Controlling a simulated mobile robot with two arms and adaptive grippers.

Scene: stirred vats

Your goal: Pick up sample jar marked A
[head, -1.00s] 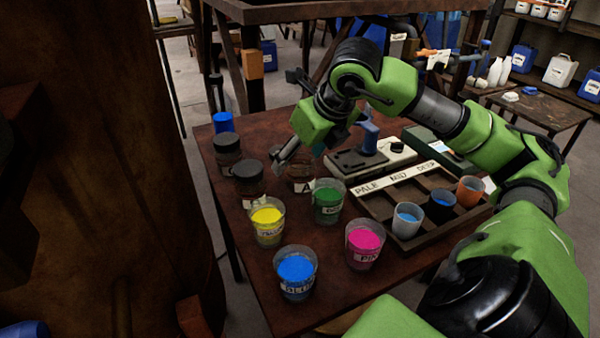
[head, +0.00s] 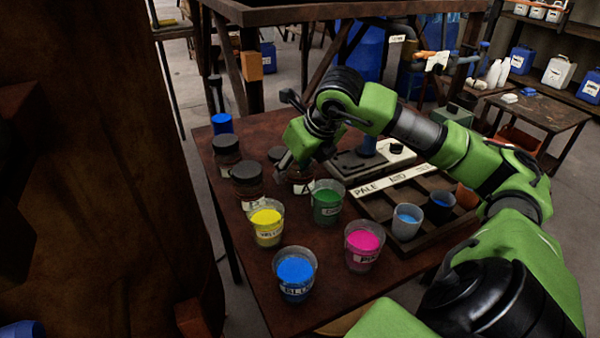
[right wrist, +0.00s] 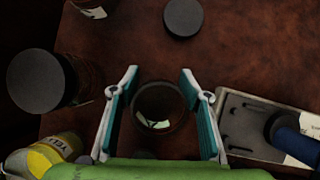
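The sample jar marked A (head: 302,184) stands on the brown table, partly hidden behind my right gripper (head: 290,164) in the head view. In the right wrist view the jar (right wrist: 160,108) shows as a dark, round, see-through jar with a pale label piece and no lid on it. My right gripper (right wrist: 159,72) is open there, one teal-padded finger on each side of the jar. I see space between each finger and the glass. My left gripper is not in view.
Dark-lidded jars (head: 247,181) (head: 226,150) stand to the left. A dark disc (right wrist: 183,17) lies beyond jar A. Yellow (head: 266,226), green (head: 327,205), pink (head: 364,248) and blue (head: 295,274) cups stand nearby. A scale (right wrist: 262,128) and a compartment tray (head: 375,210) lie to the right.

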